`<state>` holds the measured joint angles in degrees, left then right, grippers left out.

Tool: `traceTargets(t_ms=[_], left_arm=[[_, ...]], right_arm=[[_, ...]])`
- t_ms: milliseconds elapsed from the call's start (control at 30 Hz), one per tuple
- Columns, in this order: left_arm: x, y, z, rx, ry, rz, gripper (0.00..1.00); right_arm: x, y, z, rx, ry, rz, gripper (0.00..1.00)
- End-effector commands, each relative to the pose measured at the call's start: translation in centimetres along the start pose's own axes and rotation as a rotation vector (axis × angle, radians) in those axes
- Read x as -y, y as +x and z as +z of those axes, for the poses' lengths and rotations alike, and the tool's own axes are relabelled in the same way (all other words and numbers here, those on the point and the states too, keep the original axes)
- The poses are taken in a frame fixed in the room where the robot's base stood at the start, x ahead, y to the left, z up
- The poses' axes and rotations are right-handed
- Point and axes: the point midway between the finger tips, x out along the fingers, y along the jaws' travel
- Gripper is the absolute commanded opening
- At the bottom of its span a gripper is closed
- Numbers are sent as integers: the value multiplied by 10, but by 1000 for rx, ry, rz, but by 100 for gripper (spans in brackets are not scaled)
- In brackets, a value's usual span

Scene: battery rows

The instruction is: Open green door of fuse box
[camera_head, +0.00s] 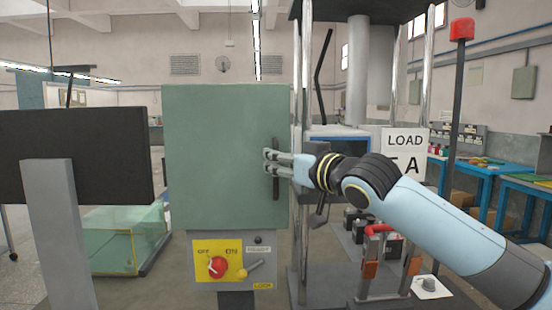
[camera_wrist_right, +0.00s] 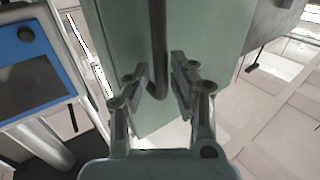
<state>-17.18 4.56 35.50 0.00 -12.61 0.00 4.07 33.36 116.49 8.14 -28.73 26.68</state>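The fuse box's green door (camera_head: 220,150) fills the upper front of the box in the head view and looks shut. A dark vertical handle (camera_head: 276,188) is near its right edge. My right gripper (camera_head: 268,161) reaches in from the right at the handle. In the right wrist view, the handle (camera_wrist_right: 158,45) runs between the two fingers of the gripper (camera_wrist_right: 160,85), with a small gap on each side. The fingers are apart and straddle its lower end, and the green door (camera_wrist_right: 120,35) shows behind them. My left gripper is not in view.
Below the door is a panel with a red knob (camera_head: 217,267) on a yellow plate. A dark board (camera_head: 80,155) stands at left, with a glass-sided case (camera_head: 110,255) behind. A load-test stand (camera_head: 404,140) is close on the right, beside my right arm.

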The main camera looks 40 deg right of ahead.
Motion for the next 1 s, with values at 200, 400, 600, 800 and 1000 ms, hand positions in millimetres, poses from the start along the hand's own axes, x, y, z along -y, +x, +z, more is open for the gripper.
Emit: traceTargets(t_ms=[200,400,600,800,1000], left_arm=[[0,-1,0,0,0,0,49],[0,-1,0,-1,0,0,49],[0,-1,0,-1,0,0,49],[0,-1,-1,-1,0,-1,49],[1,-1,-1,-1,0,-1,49]], right_arm=[[1,11,0,-1,-1,-2,23],[1,11,0,0,-2,-2,23],[1,11,0,0,-2,-2,0],[1,11,0,0,-2,-1,0],[1,11,0,1,-2,-1,0]])
